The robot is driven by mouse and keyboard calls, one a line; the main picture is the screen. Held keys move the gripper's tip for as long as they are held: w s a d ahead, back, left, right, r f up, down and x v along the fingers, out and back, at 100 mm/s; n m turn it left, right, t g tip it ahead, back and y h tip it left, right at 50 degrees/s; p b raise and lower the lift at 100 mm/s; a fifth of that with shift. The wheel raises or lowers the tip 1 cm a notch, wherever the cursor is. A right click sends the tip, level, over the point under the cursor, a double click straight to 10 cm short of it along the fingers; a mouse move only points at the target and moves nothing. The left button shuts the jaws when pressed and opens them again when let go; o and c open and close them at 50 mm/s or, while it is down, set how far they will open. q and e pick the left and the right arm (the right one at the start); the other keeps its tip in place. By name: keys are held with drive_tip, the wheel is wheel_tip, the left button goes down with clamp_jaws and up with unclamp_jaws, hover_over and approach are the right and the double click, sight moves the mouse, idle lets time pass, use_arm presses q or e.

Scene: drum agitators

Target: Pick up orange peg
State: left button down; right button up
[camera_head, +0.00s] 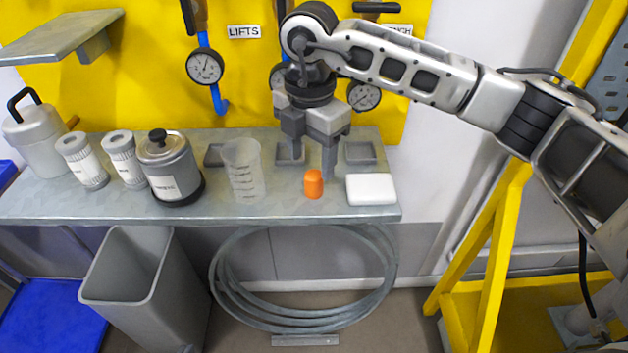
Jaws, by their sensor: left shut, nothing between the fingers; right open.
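The orange peg (313,184) stands upright near the front edge of the grey bench (225,209), between a clear measuring beaker and a white block. My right gripper (310,166) comes in from the right and points down, with its fingers apart. It is just above or behind the peg in the picture; the exact depth gap is hard to tell. Nothing shows between its fingers, and the peg looks free of them. My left gripper is not in view.
The clear beaker (242,170) stands left of the peg, and the white block (371,189) lies close on its right. Grey square trays (360,152) lie behind. A labelled pot (170,170) and filter cartridges (82,163) stand further left. Gauges (205,67) hang on the yellow board.

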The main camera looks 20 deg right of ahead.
sight(314, 175)
drive_tip(key=shift+d+f+p, duration=0.15)
drive_tip(key=shift+f+p, duration=0.1)
drive_tip(key=shift+f, duration=1.2)
drive_tip(key=shift+d+f+p, duration=0.1)
drive_tip(key=shift+f+p, duration=0.1)
drive_tip(key=shift+f, duration=1.2)
drive_tip(key=c, duration=1.1)
